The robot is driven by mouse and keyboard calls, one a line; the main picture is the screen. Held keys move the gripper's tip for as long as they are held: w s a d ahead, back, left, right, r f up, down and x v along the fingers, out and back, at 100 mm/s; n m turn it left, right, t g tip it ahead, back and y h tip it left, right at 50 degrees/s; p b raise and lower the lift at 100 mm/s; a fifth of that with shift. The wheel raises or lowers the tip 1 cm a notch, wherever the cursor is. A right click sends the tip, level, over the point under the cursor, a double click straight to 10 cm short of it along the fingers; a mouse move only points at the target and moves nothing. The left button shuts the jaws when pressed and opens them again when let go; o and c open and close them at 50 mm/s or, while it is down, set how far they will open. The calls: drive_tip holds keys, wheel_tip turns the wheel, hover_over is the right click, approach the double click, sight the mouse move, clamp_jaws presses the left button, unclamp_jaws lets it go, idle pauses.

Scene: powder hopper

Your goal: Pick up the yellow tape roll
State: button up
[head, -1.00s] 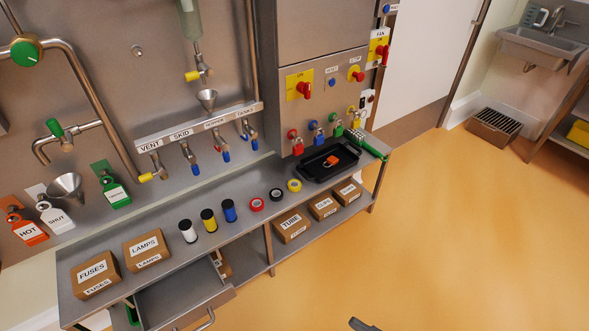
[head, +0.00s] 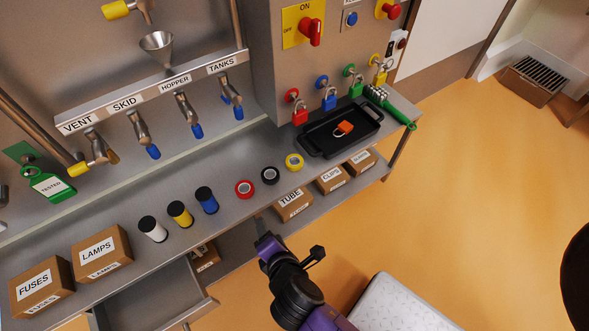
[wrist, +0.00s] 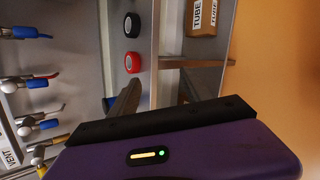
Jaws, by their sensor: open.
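The yellow tape roll (head: 294,162) lies flat on the metal bench, at the right end of a row of tape rolls and left of the black tray. The black tape roll (head: 270,175) lies beside it, then the red one (head: 244,189). My gripper (head: 259,222) is in front of the bench edge, nearer to me than the rolls and apart from them. It is open and empty. The wrist view shows the black roll (wrist: 132,25) and the red roll (wrist: 133,62) beyond my fingers (wrist: 155,92). The yellow roll is not visible in the wrist view.
The black tray (head: 341,128) holds an orange padlock (head: 344,128). White, yellow and blue cylinders (head: 207,200) stand left of the rolls. Boxes including TUBE (head: 294,202) sit on the shelf below. An open drawer (head: 150,295) juts out at lower left. Padlocks hang behind the tray.

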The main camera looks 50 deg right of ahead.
drive_tip(key=w+d+f+n+g+h+b, duration=0.1)
drive_tip(key=w+d+f+n+h+b, duration=0.15)
drive_tip(key=w+d+n, duration=0.4)
drive_tip(key=g+h+b, duration=0.1)
drive_tip(key=g+h, duration=0.1)
drive_tip(key=h, duration=0.2)
approach(295, 161)
drive_tip(key=shift+w+d+f, duration=0.15)
drive_tip(key=shift+d+f, duration=0.1)
drive_tip(key=shift+f, duration=0.05)
drive_tip(key=shift+b+x, duration=0.5)
drive_tip(key=shift+x, duration=0.7)
drive_tip(key=shift+b+x, duration=1.05)
drive_tip(key=shift+x, duration=1.65)
drive_tip(key=shift+r, duration=0.1)
drive_tip(key=shift+c, duration=0.3)
drive_tip(key=c, duration=0.9)
